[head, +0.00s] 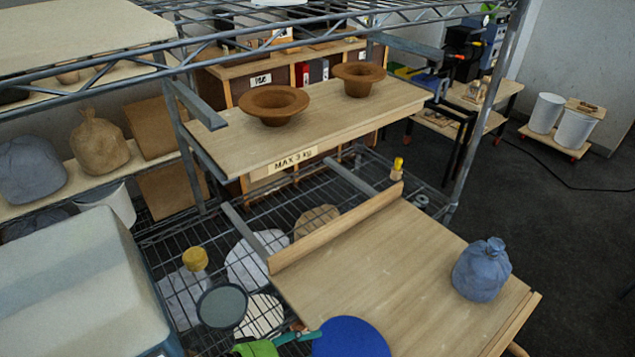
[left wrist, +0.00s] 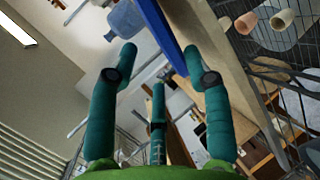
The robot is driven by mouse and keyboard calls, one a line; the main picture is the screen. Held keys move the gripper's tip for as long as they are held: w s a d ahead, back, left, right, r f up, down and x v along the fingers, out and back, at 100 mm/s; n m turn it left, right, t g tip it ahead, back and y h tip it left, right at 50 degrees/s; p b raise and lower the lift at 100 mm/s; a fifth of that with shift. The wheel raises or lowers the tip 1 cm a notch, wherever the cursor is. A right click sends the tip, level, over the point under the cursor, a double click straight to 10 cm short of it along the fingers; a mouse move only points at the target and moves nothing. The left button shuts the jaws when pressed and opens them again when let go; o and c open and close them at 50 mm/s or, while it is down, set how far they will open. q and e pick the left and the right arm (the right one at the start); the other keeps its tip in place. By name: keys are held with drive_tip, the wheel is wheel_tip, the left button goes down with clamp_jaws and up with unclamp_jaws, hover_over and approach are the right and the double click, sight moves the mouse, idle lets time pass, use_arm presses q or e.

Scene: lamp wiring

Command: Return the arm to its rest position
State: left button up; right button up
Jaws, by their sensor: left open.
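My left gripper (head: 290,338) is at the bottom edge of the head view, with part of its green body and teal fingers showing. In the left wrist view its teal fingers (left wrist: 160,78) are spread apart with nothing held between them. A blue disc (head: 350,338) lies just to the right of the gripper in the head view, cut off by the bottom edge. Its blue edge shows beyond the fingers in the left wrist view (left wrist: 157,32). I cannot tell whether a finger touches it. My right gripper is in neither view.
A blue-grey sack (head: 482,270) stands on the tilted wooden board (head: 400,262). Two brown bowls (head: 273,104) (head: 358,78) sit on the shelf marked "MAX 3 kg" (head: 300,132). Wire racking (head: 170,285) and metal bars surround the arm. Dark floor is open at the right.

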use_arm(q)
drive_tip(key=s+a+f+m+g+y, duration=0.1)
drive_tip(key=s+a+f+m+y, duration=0.25)
drive_tip(key=a+y, duration=0.35)
drive_tip(key=s+a+f+m+g+y, duration=0.1)
drive_tip(key=s+a+f+m+y, duration=0.3)
drive_tip(key=a, duration=0.6)
wheel_tip(320, 180, down, 24)
drive_tip(key=s+r+n+g+b, duration=0.1)
drive_tip(key=s+n+b, duration=0.1)
drive_tip(key=s, duration=0.1)
drive_tip(key=s+a+f+g+y+b, duration=0.1)
drive_tip(key=s+a+f+b, duration=0.1)
drive_tip(key=s+f, duration=1.3)
wheel_tip(320, 180, down, 2)
drive_tip(key=shift+s+a+f+g, duration=0.2)
drive_tip(key=shift+s+a+g, duration=0.1)
drive_tip(key=shift+s+a, duration=0.15)
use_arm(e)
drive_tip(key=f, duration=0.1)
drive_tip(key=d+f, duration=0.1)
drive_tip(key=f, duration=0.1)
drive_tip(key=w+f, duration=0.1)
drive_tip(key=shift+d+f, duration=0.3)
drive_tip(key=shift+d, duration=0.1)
use_arm(q)
drive_tip(key=shift+m, duration=0.25)
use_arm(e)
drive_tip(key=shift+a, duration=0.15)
